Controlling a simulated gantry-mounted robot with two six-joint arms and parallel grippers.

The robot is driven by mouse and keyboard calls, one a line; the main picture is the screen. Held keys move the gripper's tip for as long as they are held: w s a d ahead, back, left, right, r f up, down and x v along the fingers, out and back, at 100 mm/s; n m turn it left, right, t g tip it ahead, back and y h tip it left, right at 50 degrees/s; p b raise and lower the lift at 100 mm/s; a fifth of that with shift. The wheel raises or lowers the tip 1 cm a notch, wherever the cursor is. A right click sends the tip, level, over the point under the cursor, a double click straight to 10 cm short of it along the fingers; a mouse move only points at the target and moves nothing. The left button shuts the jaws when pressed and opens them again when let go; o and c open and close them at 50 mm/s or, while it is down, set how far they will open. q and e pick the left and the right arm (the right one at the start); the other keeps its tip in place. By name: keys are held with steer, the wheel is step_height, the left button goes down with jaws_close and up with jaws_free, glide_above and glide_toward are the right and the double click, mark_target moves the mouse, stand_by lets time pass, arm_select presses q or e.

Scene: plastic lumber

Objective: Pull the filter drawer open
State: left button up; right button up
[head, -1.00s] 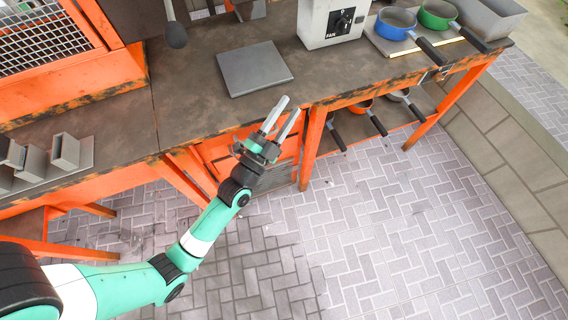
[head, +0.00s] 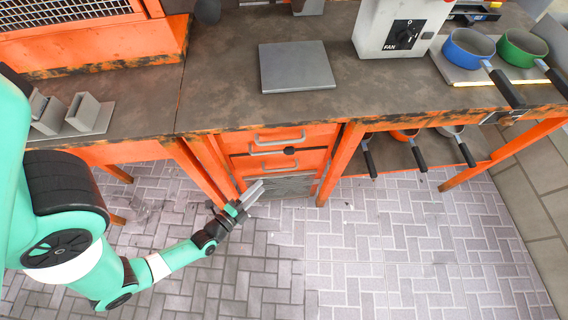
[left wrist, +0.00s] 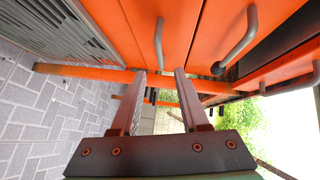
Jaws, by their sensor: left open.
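An orange cabinet under the bench has stacked drawer fronts (head: 300,133) with grey bar handles; an upper handle (head: 280,138) shows above another with a dark round knob (head: 289,150) beside it. I cannot tell which front is the filter drawer; no label is readable. My left gripper (head: 257,189) is open and empty, low in front of the slatted grey panel below the drawers. In the left wrist view its two fingers (left wrist: 160,75) point along the orange fronts. One handle (left wrist: 158,42) lies just beyond the fingertips, apparently apart; another handle (left wrist: 238,42) is further right.
The benchtop holds a grey plate (head: 297,66), a fan control box (head: 402,30), and blue (head: 466,48) and green pans (head: 521,47). Orange legs (head: 338,165) flank the cabinet. The brick floor in front is clear.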

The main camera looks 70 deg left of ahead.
mark_target(278, 169)
arm_select(q)
steer(key=b+x, duration=0.4)
steer(key=x, duration=0.6)
steer(key=shift+w+f+b, duration=0.1)
steer(key=shift+f+b, duration=0.05)
steer(key=shift+b, duration=0.2)
steer(key=shift+w+a, duration=0.2)
steer(key=shift+w, duration=0.15)
jaws_close()
steer(key=shift+s, duration=0.1)
stand_by(0.5)
